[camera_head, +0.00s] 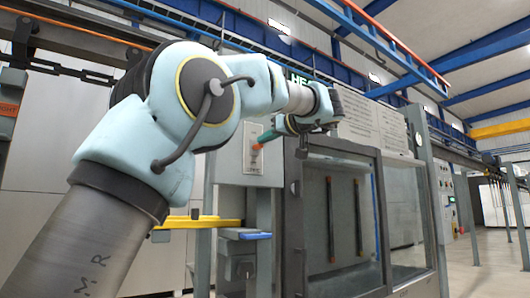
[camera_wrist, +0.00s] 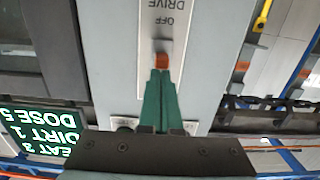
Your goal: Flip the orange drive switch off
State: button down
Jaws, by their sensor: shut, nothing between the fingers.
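The orange drive switch (camera_wrist: 161,61) sits on a white plate (camera_wrist: 153,88) marked DRIVE and OFF, with the lettering upside down in the wrist view. In the head view its orange tip (camera_head: 257,146) shows small in front of the grey control box. My gripper (camera_wrist: 160,74) has two green fingers shut together with nothing between them. The fingertips are right at the orange tip and overlap its edge in the wrist view; I cannot tell whether they touch. In the head view my gripper (camera_head: 266,136) reaches left and down to the switch. The lever's exact position is unclear.
A glass-fronted cabinet (camera_head: 341,225) stands just right of the control box. A yellow bar (camera_head: 200,223) and a blue ledge (camera_head: 247,235) lie below the arm. A lit green display (camera_wrist: 48,138) is beside the switch panel in the wrist view. Open floor lies far right.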

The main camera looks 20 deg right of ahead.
jog(key=shift+f+t+b, duration=0.15)
jog(key=shift+t+b, duration=0.15)
jog(key=shift+b, duration=0.15)
jog(key=s+d+b, duration=0.2)
jog(key=s, duration=0.8)
jog(key=shift+s, duration=0.35)
